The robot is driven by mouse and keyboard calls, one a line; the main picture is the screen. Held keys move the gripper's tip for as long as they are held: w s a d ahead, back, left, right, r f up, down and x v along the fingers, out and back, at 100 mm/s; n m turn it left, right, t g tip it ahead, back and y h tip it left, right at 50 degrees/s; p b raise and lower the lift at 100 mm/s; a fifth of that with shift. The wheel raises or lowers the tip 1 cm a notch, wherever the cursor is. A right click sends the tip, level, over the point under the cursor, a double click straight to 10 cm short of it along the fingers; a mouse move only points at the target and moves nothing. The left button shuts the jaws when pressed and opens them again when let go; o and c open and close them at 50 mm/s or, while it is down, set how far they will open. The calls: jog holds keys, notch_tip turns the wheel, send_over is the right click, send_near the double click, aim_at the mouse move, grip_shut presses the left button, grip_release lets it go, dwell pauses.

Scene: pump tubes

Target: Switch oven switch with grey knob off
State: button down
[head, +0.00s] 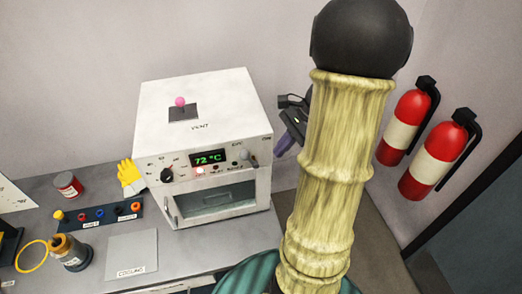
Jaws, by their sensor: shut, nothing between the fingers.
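The white oven (205,140) stands on the grey counter, left of my arm. On the upper right of its front panel is a grey knob (245,154), and a small lever-like part sticks out at its right. I cannot tell from this picture whether this switch is on or off. The green display (208,157) reads 72 °C, and a small red light (199,171) glows below it. My gripper (284,101) is right of the oven's upper right side, apart from the knob. It is shut and empty, and partly hidden behind my arm.
A black dial (166,175) is at the panel's left, and a pink-knobbed lever (180,102) is on the oven top. Yellow gloves (131,176), a red can (68,185) and a cooling plate (131,254) are at left. Two fire extinguishers (403,127) (437,156) hang at right.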

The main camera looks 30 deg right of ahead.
jog(key=d+r+m+t+y, duration=0.2)
jog(key=d+r+m, duration=0.1)
jog(key=d, duration=0.3)
jog(key=shift+s+d+m+t, duration=0.25)
jog(key=shift+d+m+t, duration=0.15)
jog(key=shift+m, duration=0.5)
jog(key=shift+f, duration=0.1)
jog(key=p, duration=0.2)
send_near(249, 159)
notch_tip(249, 159, down, 3)
jog(key=a, duration=0.1)
jog(key=w+a+p, duration=0.2)
jog(key=shift+w+a+f, duration=0.1)
jog(key=shift+a+f, duration=0.05)
jog(key=shift+f, duration=0.15)
jog(key=shift+w, duration=0.1)
